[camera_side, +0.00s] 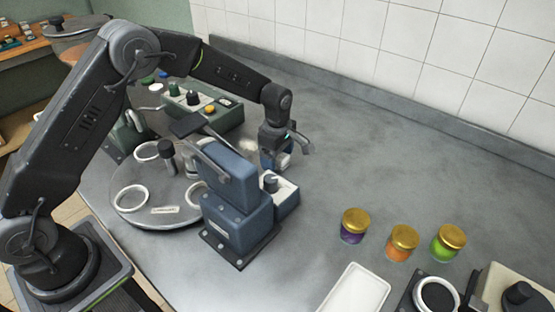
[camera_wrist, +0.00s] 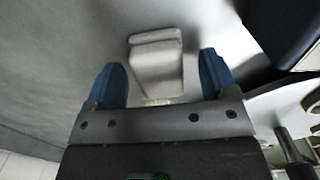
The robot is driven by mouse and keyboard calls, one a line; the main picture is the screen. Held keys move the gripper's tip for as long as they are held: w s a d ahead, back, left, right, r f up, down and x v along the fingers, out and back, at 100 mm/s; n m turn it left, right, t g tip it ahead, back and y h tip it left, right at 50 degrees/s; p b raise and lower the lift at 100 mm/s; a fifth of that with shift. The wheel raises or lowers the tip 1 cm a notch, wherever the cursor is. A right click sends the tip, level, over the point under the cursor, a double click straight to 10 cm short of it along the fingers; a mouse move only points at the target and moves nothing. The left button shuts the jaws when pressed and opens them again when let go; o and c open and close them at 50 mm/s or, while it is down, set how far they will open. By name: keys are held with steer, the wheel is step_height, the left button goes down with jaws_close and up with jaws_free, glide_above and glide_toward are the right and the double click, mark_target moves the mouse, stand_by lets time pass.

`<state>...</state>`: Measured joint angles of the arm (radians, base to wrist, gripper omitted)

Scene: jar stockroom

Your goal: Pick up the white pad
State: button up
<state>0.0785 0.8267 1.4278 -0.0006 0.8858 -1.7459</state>
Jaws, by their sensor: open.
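A white pad (camera_wrist: 156,50) lies between the two blue fingers in the wrist view. It is a small, pale, rounded block, and a gap of grey counter shows on each side of it. My gripper (camera_wrist: 161,72) is open around it, with the pad not visibly touching either finger.
The blue machine (camera_side: 232,190) stands close in front of my gripper. A round grey turntable (camera_side: 180,215) with white rings is to the left, beside a green control box (camera_side: 222,118). Several gold-lidded jars (camera_side: 355,226) and a white tray (camera_side: 352,295) are front right. The counter's right rear is clear.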

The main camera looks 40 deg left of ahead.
steer(key=shift+c, duration=0.3)
steer(key=c, duration=0.9)
steer(key=shift+c, duration=0.2)
step_height(320, 180, up, 4)
steer(key=shift+r, duration=0.1)
steer(key=s+a+r, duration=0.4)
steer(key=a+r, duration=0.2)
steer(key=a, duration=0.5)
steer(key=shift+r, duration=0.35)
steer(key=shift+s, duration=0.1)
